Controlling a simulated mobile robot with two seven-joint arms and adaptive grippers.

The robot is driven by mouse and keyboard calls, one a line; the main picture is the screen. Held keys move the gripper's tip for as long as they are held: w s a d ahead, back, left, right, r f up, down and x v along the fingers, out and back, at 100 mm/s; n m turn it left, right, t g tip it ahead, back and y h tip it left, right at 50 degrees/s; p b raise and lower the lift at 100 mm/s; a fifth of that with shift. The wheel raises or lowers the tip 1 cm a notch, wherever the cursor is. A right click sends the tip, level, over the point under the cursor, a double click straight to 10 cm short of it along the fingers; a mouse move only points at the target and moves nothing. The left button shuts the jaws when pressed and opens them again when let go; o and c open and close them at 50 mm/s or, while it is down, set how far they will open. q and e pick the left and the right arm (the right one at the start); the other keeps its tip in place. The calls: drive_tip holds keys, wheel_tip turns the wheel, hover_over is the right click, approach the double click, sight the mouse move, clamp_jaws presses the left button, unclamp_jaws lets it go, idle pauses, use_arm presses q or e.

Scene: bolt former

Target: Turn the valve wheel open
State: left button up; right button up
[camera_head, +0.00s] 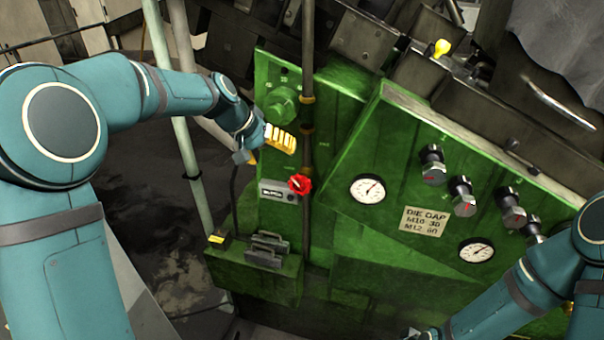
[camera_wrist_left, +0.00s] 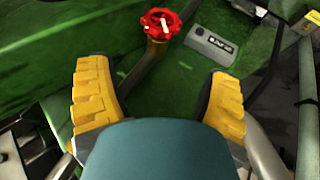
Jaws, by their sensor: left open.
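The valve wheel (camera_head: 300,184) is a small red handwheel on a dark vertical pipe in front of the green machine. It also shows at the top of the left wrist view (camera_wrist_left: 160,23), on a brass-coloured stem, with a pale mark across its middle. My left gripper (camera_head: 272,150) has yellow ridged fingers and is above and left of the wheel. In the left wrist view the fingers (camera_wrist_left: 158,95) are spread wide with nothing between them, and the wheel lies beyond them, apart. My right arm (camera_head: 510,300) enters at the lower right; its gripper is not clearly visible.
The pipe (camera_head: 308,130) runs up past my left gripper. A small grey labelled box (camera_head: 277,192) sits left of the wheel. A gauge (camera_head: 368,188), a sign (camera_head: 423,221) and several black knobs (camera_head: 462,193) are on the green panel to the right. Grey levers (camera_head: 267,248) are below.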

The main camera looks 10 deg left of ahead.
sight(302, 181)
use_arm(q)
drive_tip(key=x, duration=1.3)
drive_tip(key=shift+w+d+f, duration=0.1)
drive_tip(key=shift+d+f, duration=0.1)
drive_tip(key=shift+f, duration=0.15)
drive_tip(key=c, duration=0.9)
drive_tip(key=shift+c, duration=0.2)
